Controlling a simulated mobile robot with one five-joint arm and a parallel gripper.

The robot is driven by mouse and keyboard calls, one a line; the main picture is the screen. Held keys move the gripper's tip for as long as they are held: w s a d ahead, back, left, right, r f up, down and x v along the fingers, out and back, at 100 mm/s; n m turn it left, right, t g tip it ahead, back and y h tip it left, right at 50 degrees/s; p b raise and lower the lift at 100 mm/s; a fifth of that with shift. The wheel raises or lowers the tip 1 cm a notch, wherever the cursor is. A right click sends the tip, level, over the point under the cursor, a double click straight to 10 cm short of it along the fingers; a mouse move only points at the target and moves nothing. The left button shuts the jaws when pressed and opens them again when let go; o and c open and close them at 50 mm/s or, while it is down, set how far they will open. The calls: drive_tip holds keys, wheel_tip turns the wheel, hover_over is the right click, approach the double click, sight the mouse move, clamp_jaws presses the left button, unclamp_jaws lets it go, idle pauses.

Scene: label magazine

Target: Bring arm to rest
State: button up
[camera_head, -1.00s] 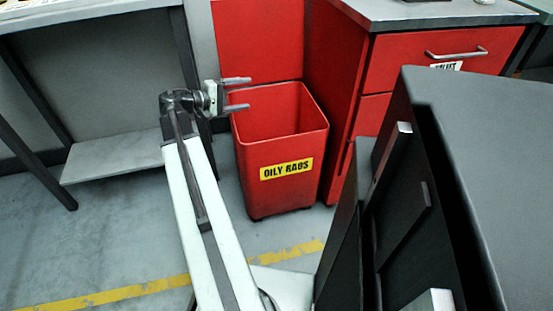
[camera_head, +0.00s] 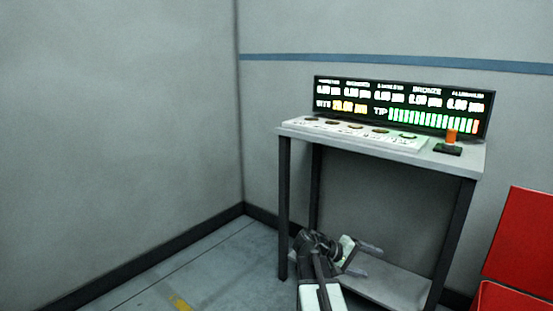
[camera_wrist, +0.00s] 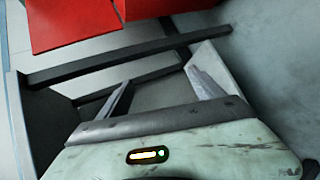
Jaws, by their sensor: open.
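My gripper (camera_head: 371,260) is open and empty, at the end of my arm low in the head view. It appears in front of the lower shelf of a grey table, with its fingers pointing right. I cannot tell whether it touches the table. In the wrist view its two fingers (camera_wrist: 160,90) are spread apart with nothing held between them. Dark table bars cross behind them.
The grey table (camera_head: 350,143) has dark legs and a lower shelf (camera_head: 390,284). On it are a lit display (camera_head: 400,106), a panel with round wells (camera_head: 350,133) and an orange-topped device (camera_head: 451,138). A red panel (camera_head: 525,238) stands right. Floor at left is clear.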

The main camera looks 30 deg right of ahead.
drive_tip(key=w+a+f+n+t+y+p, duration=0.1)
drive_tip(key=w+a+f+t+y, duration=0.2)
drive_tip(key=a, duration=0.8)
drive_tip(key=w+a+f+n+y+p, duration=0.15)
drive_tip(key=w+a, duration=0.25)
drive_tip(key=a, duration=0.6)
drive_tip(key=s+a+f+y, duration=0.1)
drive_tip(key=a+f+y, duration=0.2)
drive_tip(key=a, duration=0.8)
drive_tip(key=s+a+f+y, duration=0.1)
drive_tip(key=a+f+y, duration=0.25)
drive_tip(key=a, duration=0.75)
wheel_tip(320, 180, up, 39)
drive_tip(key=a+y+p, duration=0.1)
drive_tip(key=p, duration=3.7)
drive_tip(key=shift+t, duration=0.3)
